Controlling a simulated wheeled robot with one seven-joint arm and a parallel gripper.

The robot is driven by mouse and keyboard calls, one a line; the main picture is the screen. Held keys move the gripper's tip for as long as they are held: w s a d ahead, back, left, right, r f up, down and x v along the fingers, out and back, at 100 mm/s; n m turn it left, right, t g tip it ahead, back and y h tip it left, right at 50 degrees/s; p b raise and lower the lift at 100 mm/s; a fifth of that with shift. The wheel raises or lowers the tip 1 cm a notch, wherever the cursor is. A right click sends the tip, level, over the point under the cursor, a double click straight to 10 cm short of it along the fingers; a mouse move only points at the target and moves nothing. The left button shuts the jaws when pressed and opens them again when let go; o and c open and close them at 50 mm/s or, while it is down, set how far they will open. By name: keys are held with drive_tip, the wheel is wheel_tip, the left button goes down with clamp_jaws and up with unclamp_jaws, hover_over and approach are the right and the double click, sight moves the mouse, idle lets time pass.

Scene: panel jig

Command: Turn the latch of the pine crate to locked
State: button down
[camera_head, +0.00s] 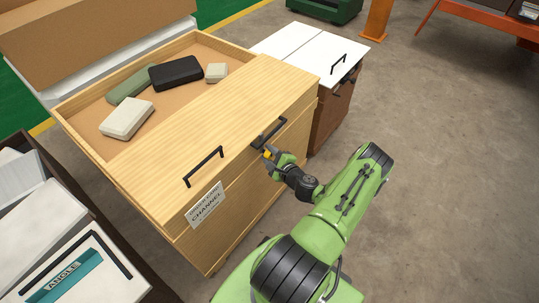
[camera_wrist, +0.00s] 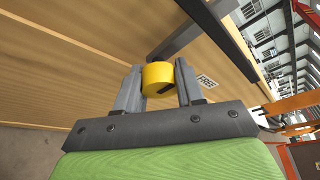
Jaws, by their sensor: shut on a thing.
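The pine crate (camera_head: 238,100) is a large light-wood box with a lid surface on top and an open part at the back left. The latch is a yellow round knob (camera_wrist: 158,74) on its front side, small in the head view (camera_head: 267,154). My gripper (camera_wrist: 159,88) is shut on the yellow knob, with one dark finger on each side. In the head view my gripper (camera_head: 272,157) is at the crate's front, just below a black handle (camera_head: 268,133). The latch's turned position is hard to read, as my fingers cover part of it.
Another black handle (camera_head: 204,167) and a white CHANNEL label (camera_head: 206,205) are on the crate. A white-topped brown cabinet (camera_head: 333,110) stands right behind it. A box with an ANGLE label (camera_head: 64,277) is at lower left. The floor at right is clear.

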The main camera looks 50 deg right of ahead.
drive_tip(key=shift+w+a+r, duration=0.1)
drive_tip(key=shift+w+r, duration=0.1)
drive_tip(key=c, duration=0.7)
unclamp_jaws()
drive_tip(key=shift+a, duration=0.1)
drive_tip(key=shift+s+f, duration=0.1)
drive_tip(key=shift+s, duration=0.2)
drive_tip(key=p+v, duration=0.4)
drive_tip(key=v, duration=1.1)
drive_tip(key=shift+s, duration=0.2)
